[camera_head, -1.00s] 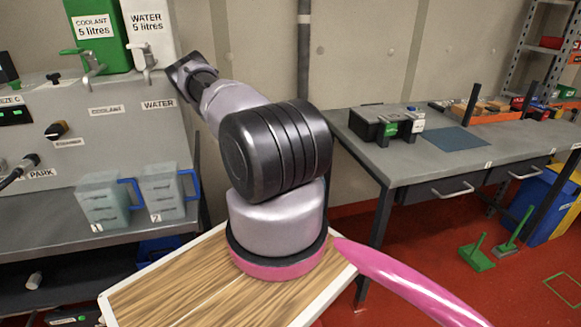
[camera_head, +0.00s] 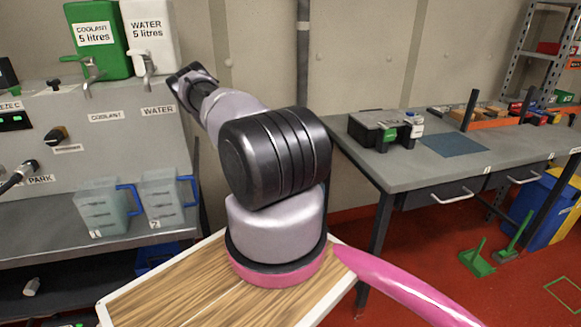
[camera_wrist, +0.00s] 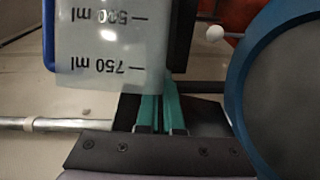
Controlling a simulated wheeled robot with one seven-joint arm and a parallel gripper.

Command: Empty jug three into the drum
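In the wrist view a translucent jug (camera_wrist: 105,45) fills the upper left, close to the camera. Its 500 ml and 750 ml marks appear upside down, with a blue edge at the left. My gripper (camera_wrist: 161,115) shows two teal pads close together at the jug's edge; it appears shut on the jug, though the exact contact is hidden. The jug's number is not visible. A large blue round rim around a grey face (camera_wrist: 285,90), possibly the drum, stands at the right of the wrist view, beside the jug. In the head view my gripper and the held jug are out of sight.
Jug one (camera_head: 103,208) and jug two (camera_head: 163,198) stand on the left bench (camera_head: 50,243). Green coolant (camera_head: 98,38) and white water (camera_head: 150,38) containers stand above. A right workbench (camera_head: 400,177) holds a black case (camera_head: 378,130). A blue bin (camera_head: 555,215) is at far right.

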